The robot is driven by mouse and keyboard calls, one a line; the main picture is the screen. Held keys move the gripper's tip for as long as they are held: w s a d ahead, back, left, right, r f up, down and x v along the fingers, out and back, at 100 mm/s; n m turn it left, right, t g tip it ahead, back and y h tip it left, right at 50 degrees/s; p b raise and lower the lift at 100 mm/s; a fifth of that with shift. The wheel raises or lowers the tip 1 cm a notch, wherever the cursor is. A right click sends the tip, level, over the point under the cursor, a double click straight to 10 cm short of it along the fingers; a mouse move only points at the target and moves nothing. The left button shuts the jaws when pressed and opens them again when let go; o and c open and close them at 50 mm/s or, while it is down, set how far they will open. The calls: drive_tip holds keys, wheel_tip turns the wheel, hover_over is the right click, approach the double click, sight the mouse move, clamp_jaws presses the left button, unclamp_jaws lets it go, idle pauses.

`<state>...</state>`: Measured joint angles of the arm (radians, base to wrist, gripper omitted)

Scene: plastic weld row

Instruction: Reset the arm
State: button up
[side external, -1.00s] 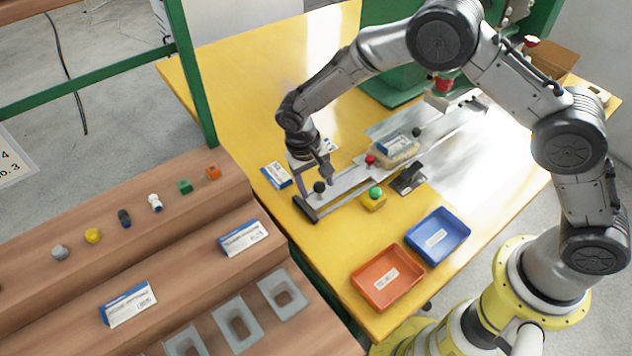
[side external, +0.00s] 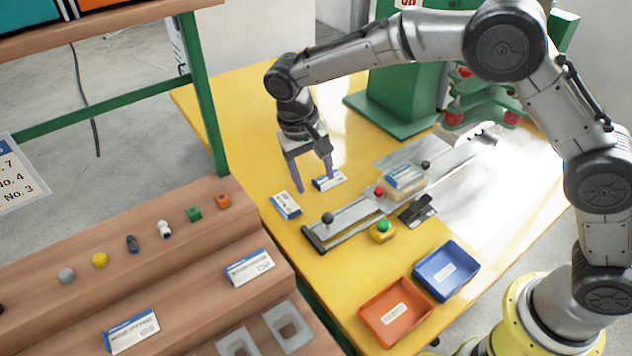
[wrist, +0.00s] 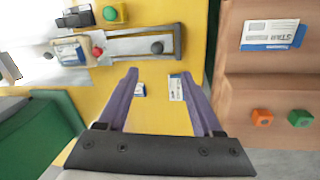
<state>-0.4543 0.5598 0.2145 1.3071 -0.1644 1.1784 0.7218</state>
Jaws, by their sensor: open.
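My gripper (side external: 314,184) is open and empty, held above the far left part of the yellow table (side external: 345,285). In the wrist view its two purple fingers (wrist: 156,88) stand wide apart, with bare table and two small blue-and-white packets below. One packet (side external: 286,205) lies left of the slide rail; the other packet (side external: 329,180) lies just behind the right finger in the side view. The metal slide rail (side external: 345,218) with a dark knob (side external: 328,218) is in front of my gripper and apart from it.
A green button box (side external: 382,234), an orange tray (side external: 396,313) and a blue tray (side external: 446,270) are on the table. A green press (side external: 400,100) stands behind. Wooden steps (side external: 190,255) with small parts and boxes are at left. A green post (side external: 203,90) rises near the table's left edge.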

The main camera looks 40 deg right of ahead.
drive_tip(key=s+d+r+m+t+y, duration=0.15)
drive_tip(key=s+d+r, duration=0.25)
drive_tip(key=d+r, duration=0.45)
drive_tip(key=s+d+r+m+t, duration=0.15)
drive_tip(key=s+d+r, duration=0.3)
drive_tip(key=r, duration=0.65)
drive_tip(key=s+d+r+n+t, duration=0.1)
drive_tip(key=s+d+t, duration=0.3)
drive_tip(key=s, duration=0.9)
drive_tip(key=s+d+f+n+g, duration=0.1)
drive_tip(key=s+f+n, duration=0.3)
drive_tip(key=s+f, duration=0.3)
drive_tip(key=shift+s+d+y, duration=0.25)
drive_tip(key=shift+s+y, duration=0.05)
drive_tip(key=shift+y, duration=0.05)
drive_tip(key=shift+r, duration=0.1)
